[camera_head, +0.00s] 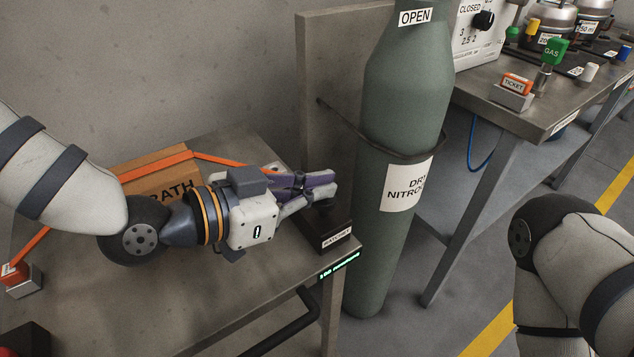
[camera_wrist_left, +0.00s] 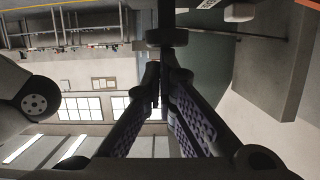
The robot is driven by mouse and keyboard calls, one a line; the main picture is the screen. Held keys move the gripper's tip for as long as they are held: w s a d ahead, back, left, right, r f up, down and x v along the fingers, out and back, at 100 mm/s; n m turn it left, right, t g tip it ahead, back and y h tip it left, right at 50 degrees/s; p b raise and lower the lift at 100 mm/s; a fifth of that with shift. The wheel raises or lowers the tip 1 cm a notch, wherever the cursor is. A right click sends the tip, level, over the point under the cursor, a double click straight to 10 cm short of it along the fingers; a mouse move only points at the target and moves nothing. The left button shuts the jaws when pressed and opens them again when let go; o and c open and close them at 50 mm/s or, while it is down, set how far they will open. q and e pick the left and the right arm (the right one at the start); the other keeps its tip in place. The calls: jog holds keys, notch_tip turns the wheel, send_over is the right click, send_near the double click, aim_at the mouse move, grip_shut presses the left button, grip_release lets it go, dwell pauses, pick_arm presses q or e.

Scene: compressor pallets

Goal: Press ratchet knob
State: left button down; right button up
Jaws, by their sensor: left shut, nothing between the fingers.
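The ratchet (camera_head: 324,230) is a dark block with a small white label on its front, at the right corner of the grey table. Its knob seems to be the dark round piece (camera_wrist_left: 167,37) just beyond the fingertips in the left wrist view; in the head view the fingers mostly cover it. My left gripper (camera_head: 331,187) is shut and empty, its purple-padded fingers reaching right over the ratchet. In the wrist view its fingertips (camera_wrist_left: 164,72) meet close to the dark round piece; I cannot tell whether they touch it. My right gripper is out of view.
An orange strap (camera_head: 228,161) crosses a brown box (camera_head: 150,164) on the table (camera_head: 190,300). A green gas cylinder (camera_head: 402,85) stands right beside the ratchet. My right arm (camera_head: 570,250) is at the right. A second bench (camera_head: 530,122) stands behind.

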pick_arm(q)
notch_tip(320, 180, down, 2)
jog(key=shift+f, duration=0.1)
pick_arm(e)
jog(key=shift+s+f, duration=0.2)
pick_arm(q)
jog(key=r+p, duration=0.1)
jog(key=r, duration=0.1)
jog(key=r+p, duration=0.1)
jog(key=r, duration=0.2)
jog(key=shift+d, duration=0.2)
jog(key=p+v, duration=0.1)
jog(key=v, duration=0.9)
jog(key=shift+f+p, duration=0.3)
pick_arm(e)
jog(key=shift+t, duration=0.7)
jog(key=w+r, duration=0.2)
jog(key=r, duration=0.1)
jog(key=w+r, duration=0.1)
jog(key=shift+w+a+r, duration=0.2)
jog(key=shift+w+a, duration=0.15)
jog(key=shift+a, duration=0.05)
